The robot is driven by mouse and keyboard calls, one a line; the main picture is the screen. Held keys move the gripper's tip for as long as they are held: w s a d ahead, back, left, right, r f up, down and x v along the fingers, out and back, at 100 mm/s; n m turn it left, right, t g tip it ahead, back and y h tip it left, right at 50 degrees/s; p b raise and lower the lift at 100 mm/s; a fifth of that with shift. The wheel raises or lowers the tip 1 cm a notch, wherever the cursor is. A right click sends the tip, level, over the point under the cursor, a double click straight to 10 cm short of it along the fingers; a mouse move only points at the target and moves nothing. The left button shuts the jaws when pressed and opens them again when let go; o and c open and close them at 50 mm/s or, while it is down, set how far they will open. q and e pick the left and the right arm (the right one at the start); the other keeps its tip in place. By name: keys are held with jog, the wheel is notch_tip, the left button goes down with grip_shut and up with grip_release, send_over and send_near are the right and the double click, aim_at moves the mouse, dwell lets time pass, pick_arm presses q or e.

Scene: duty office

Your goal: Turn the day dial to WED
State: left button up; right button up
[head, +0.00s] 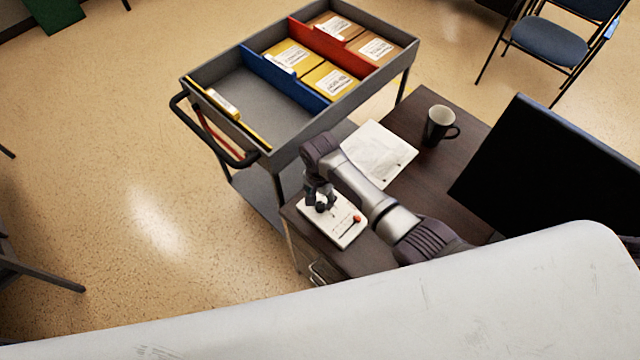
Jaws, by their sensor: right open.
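A small pale panel (342,234) lies on the near left corner of the dark desk, with a red round knob (357,219) at its right side and small dark marks on its face. My right gripper (322,206) points down over the upper left part of the panel. Its jaws are open, around or just above a dark part there; I cannot tell whether they touch it. The day dial and its lettering are hidden by the gripper or too small to read. My left gripper is not in view.
Papers (378,152) and a dark mug (438,126) stand on the desk (408,112) beyond my arm. A black monitor (545,185) is at the right. A grey cart (235,98) with folders and red and blue dividers stands against the desk's left side. Open floor lies left.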

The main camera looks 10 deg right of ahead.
aim_at(320, 205)
notch_tip(320, 205, up, 8)
dwell(0.8)
